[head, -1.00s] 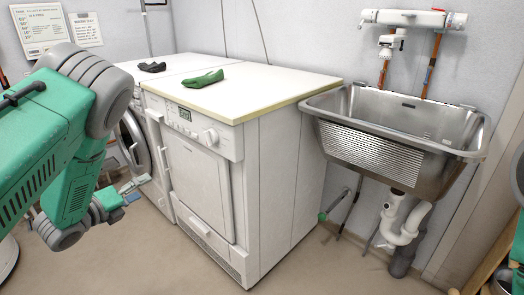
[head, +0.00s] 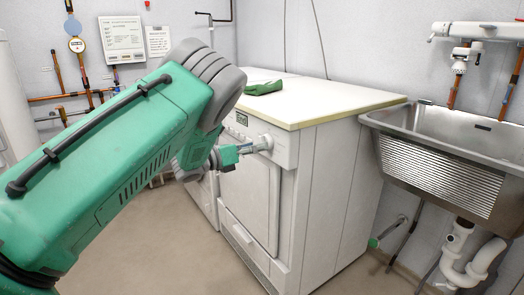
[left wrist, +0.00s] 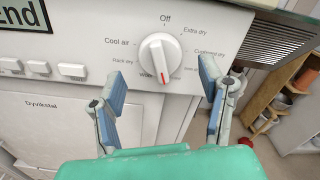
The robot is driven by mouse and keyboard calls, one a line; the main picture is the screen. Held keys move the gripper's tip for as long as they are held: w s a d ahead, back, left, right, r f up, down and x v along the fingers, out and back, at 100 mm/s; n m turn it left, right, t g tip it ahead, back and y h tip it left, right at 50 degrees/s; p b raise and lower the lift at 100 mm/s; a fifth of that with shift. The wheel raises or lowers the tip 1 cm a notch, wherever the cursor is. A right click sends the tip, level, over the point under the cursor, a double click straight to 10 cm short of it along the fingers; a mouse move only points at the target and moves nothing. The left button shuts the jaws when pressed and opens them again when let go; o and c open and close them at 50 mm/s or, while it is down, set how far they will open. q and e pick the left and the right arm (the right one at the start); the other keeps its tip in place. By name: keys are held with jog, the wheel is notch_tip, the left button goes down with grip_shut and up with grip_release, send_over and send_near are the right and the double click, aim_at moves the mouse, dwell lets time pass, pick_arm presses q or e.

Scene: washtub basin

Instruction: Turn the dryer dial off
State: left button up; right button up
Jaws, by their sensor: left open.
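The white dryer (head: 250,190) stands in the middle of the head view. Its round dial (head: 267,143) is at the upper right of the front panel. In the left wrist view the dial (left wrist: 157,55) has a raised grip bar with a red mark at its lower end. "Off" is printed straight above it. My left gripper (head: 250,147) is open at the dial. In the left wrist view its blue-padded fingers (left wrist: 162,72) are spread to the left and right of the dial. I cannot tell whether they touch it. My right gripper is not in view.
A green cloth (head: 264,88) lies on the white worktop (head: 325,98). A steel washtub (head: 440,165) with pipes below is at right. The dryer's display (left wrist: 25,12) and several buttons (left wrist: 40,68) sit left of the dial. Floor (head: 170,255) in front is clear.

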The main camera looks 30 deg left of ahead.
pick_arm(q)
jog(key=shift+x, duration=1.25)
jog(key=c, duration=1.1)
jog(key=shift+c, duration=0.2)
